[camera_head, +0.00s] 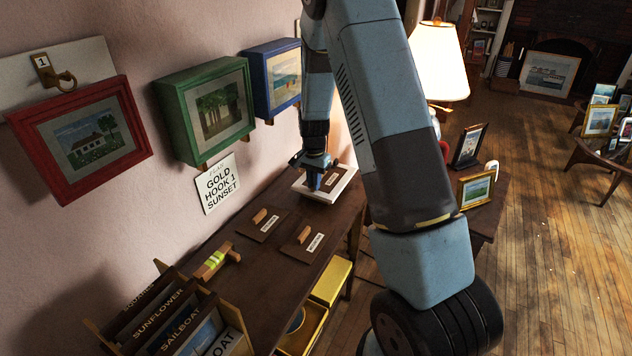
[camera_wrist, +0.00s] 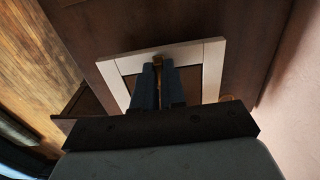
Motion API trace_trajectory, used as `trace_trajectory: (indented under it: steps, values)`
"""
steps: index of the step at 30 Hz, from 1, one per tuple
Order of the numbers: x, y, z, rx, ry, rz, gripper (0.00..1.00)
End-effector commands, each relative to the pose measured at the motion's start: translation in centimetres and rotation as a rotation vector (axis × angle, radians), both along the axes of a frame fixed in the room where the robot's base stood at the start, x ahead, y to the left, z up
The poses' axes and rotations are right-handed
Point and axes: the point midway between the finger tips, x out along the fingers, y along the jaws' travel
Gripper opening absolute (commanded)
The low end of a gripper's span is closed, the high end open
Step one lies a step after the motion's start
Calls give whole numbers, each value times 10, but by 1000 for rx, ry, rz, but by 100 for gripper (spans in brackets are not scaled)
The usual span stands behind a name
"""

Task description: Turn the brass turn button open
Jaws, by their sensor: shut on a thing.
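A cream-edged frame with a dark brown back (camera_head: 345,187) lies on the dark table at its far end. It also shows in the wrist view (camera_wrist: 213,55), around my gripper's fingers. My gripper (camera_head: 315,182) points down over this frame. Its two dark fingers (camera_wrist: 158,68) are shut on a small brownish-gold piece, the brass turn button (camera_wrist: 157,61), near the frame's upper edge in the wrist view. The fingers hide most of the button, so its angle is hard to tell. A pale label shows on the frame's back in the head view.
Two dark labelled boards with wooden handles (camera_head: 261,217) (camera_head: 304,235) lie nearer on the table. A rack of labelled pictures (camera_head: 165,315) stands at the near end. Red (camera_head: 122,130), green (camera_head: 172,105) and blue frames (camera_head: 261,85) hang on the wall beside the arm.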

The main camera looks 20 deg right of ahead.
Motion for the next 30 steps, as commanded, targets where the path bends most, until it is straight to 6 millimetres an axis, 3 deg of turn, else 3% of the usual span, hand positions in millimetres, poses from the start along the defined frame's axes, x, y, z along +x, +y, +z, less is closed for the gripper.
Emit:
trace_trajectory:
  steps: [1,14,30]
  values:
    - [0,-6,0,-2,-1,-7,0]
    - [1,1,0,-2,-1,120,0]
    - [2,3,0,-1,-2,609,0]
